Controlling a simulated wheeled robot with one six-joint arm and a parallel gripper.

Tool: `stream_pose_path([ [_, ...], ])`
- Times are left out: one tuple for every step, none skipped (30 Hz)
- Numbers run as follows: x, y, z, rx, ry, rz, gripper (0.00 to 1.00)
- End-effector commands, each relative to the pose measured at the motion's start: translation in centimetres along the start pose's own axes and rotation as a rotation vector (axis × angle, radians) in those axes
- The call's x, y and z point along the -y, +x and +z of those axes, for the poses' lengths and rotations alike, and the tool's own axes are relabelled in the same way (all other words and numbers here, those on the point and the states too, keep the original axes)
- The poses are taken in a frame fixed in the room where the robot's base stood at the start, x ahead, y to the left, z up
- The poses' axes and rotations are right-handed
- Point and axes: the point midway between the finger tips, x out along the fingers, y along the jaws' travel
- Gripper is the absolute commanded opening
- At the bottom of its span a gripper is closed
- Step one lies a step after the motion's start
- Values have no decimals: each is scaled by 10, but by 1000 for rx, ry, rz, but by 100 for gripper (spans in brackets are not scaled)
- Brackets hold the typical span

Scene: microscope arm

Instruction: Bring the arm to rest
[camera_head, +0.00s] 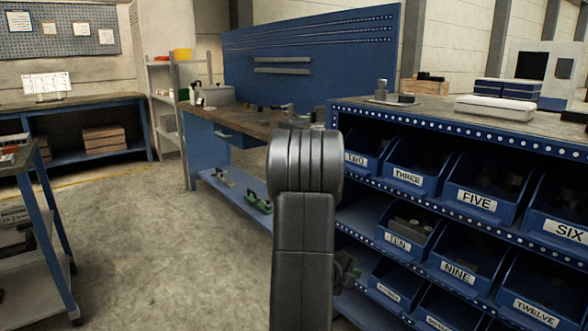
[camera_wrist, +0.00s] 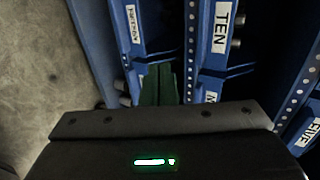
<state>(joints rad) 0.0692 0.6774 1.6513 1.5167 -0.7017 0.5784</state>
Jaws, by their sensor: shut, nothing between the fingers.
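My gripper (camera_wrist: 158,70) shows in the wrist view as two dark green fingers side by side, shut with nothing between them. They point toward the blue bin rack, close to the bin labelled TEN (camera_wrist: 222,28); whether they touch anything I cannot tell. In the head view my dark grey arm stands upright in the middle, bent at its top joint, and hides most of the gripper. Only a small dark part shows to the right of the arm, beside the rack's lower shelves.
The blue rack (camera_head: 456,125) with several numbered bins stands close on the right. A workbench (camera_head: 240,120) with a blue back panel is behind the arm. A cart (camera_head: 40,285) stands at the left edge. The concrete floor (camera_head: 150,235) between is clear.

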Motion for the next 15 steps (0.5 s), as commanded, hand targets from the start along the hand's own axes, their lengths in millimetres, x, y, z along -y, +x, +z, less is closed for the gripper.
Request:
stream_pose_path([
  [-8,-8,1,4,-1,0,0],
  [-11,-13,1,4,-1,0,0],
  [-12,-22,1,3,-4,1,0],
  [-14,-28,1,4,-3,1,0],
  [-17,-34,1,3,-5,2,0],
  [-21,-40,1,3,-4,2,0],
  [-23,-45,1,3,-4,1,0],
  [-24,-51,1,4,-3,1,0],
  [-25,-59,1,4,-3,0,0],
  [-26,-64,1,3,-2,0,0],
  [-25,-69,1,3,-2,0,0],
  [-26,-76,1,3,-1,0,0],
  [-25,-80,1,3,0,0,0],
  [-25,-83,0,2,0,0,0],
  [-26,-88,1,2,-1,-1,0],
])
